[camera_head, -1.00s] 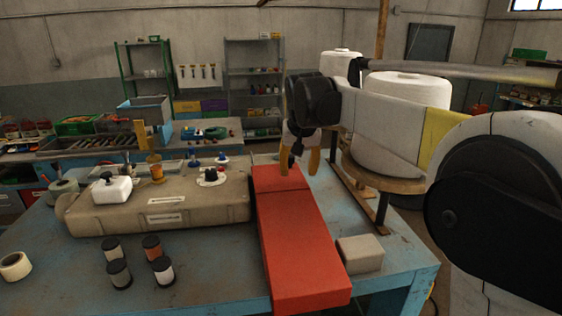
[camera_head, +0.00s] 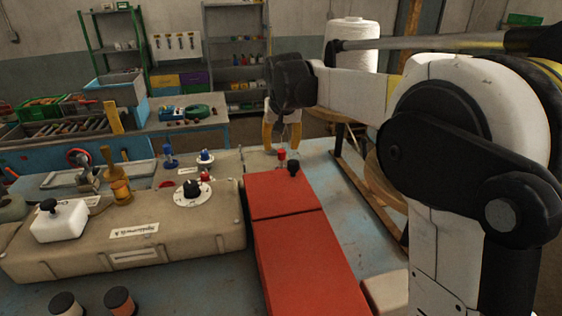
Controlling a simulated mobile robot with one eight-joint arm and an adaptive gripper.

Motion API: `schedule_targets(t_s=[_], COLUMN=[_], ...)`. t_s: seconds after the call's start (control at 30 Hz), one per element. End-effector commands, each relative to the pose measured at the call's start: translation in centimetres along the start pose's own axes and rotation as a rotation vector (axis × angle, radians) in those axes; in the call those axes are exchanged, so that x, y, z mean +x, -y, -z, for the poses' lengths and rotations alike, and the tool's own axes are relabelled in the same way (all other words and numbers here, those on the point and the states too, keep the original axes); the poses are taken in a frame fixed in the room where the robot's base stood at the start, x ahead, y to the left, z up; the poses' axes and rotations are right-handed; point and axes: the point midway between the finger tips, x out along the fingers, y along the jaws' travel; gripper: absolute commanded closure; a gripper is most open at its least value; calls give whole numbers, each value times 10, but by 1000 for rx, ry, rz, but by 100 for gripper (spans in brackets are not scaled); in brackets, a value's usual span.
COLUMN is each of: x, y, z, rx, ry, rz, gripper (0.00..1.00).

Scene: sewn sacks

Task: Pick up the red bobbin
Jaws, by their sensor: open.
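A small red piece (camera_head: 281,154), which looks like the red bobbin, stands upright near the far end of the long red block (camera_head: 300,245). Another small red piece (camera_head: 205,176) sits by a black knob on a white disc on the beige machine body.
Dark-capped spools (camera_head: 119,301) stand at the front left. Blue table (camera_head: 345,215) is bare right of the block.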

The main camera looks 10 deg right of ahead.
Motion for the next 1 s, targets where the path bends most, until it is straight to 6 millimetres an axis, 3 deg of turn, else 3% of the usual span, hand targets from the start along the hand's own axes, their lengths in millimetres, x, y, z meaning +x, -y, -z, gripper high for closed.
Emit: schedule_targets(t_s=[0.5,0.77,0.93,1.0], x=[60,65,65,65], y=[-6,-6,-6,-6], z=[7,6,6,6], rx=[1,1,1,1], ry=[0,0,0,0], rz=[0,0,0,0], gripper=[52,52,99,100])
